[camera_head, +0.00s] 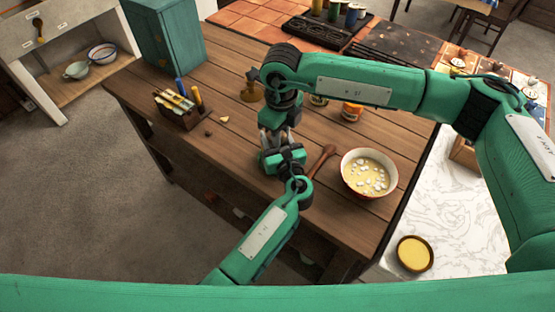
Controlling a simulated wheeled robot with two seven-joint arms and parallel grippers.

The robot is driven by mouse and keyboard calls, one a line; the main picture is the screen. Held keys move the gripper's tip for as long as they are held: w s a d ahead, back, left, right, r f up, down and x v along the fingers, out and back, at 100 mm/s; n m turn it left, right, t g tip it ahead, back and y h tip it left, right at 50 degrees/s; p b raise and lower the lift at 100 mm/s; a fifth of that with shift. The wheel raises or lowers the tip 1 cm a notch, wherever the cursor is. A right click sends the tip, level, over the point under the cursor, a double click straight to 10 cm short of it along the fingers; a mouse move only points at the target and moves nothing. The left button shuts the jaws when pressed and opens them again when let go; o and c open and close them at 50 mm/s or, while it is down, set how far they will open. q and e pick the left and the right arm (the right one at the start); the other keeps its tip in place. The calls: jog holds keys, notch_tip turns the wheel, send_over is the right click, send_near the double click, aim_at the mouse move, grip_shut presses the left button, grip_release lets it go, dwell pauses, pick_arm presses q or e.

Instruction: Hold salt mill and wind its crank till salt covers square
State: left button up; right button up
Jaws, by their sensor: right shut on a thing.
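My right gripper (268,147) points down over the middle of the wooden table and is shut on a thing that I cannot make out. My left gripper (286,165) comes up from below and meets it closely; the two overlap, and its fingers are hidden. I cannot clearly pick out the salt mill, its crank or the square; the grippers may hide them. A small brass-brown object (251,91) with a dark top stands on the table behind the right gripper, apart from it; I cannot tell what it is.
A bowl of yellow soup (362,190) with white lumps and a wooden spoon (323,157) lie right of the grippers. A wooden holder (183,114) stands left, a teal cabinet (166,38) behind it. An orange jar (352,111) stands behind the bowl. The table's front left is clear.

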jog(key=shift+a, duration=0.1)
jog(key=a, duration=0.3)
jog(key=shift+w, duration=0.35)
dwell(0.3)
jog(key=shift+w+a, duration=0.95)
jog(key=shift+w, duration=0.15)
